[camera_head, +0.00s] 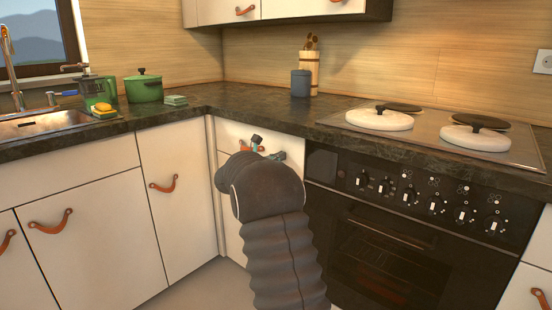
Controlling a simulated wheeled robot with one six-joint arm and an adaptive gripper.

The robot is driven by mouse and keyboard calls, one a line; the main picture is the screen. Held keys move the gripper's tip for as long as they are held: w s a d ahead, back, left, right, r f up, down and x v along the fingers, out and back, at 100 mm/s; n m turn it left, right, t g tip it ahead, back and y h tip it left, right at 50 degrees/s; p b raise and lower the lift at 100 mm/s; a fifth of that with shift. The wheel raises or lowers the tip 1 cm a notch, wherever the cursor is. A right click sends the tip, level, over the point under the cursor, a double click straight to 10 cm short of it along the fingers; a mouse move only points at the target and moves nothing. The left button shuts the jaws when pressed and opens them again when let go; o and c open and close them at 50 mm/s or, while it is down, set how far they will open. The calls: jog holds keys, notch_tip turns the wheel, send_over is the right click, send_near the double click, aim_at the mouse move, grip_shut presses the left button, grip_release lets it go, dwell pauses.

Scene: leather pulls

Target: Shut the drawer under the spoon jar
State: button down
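The spoon jar (309,70), a tall light wooden holder with spoons, stands on the dark counter near the back wall. Below it, left of the oven, is a cream drawer front (231,131) with an orange-brown leather pull (243,149). My gripper (267,148) is in front of this drawer, close to the pull. My dark arm hides most of my gripper, the lower drawer front and part of the pull. I cannot tell whether the fingers touch the pull, or how far the drawer stands out.
A cream cabinet door (178,190) is on the left. A grey canister (300,83) stands beside the jar. A green pot (144,88) is at the back left.

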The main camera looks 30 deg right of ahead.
jog(key=shift+d+r, duration=0.15)
jog(key=shift+d, duration=0.1)
jog(key=b+v, duration=0.1)
jog(key=v, duration=1.3)
jog(key=shift+a, duration=0.25)
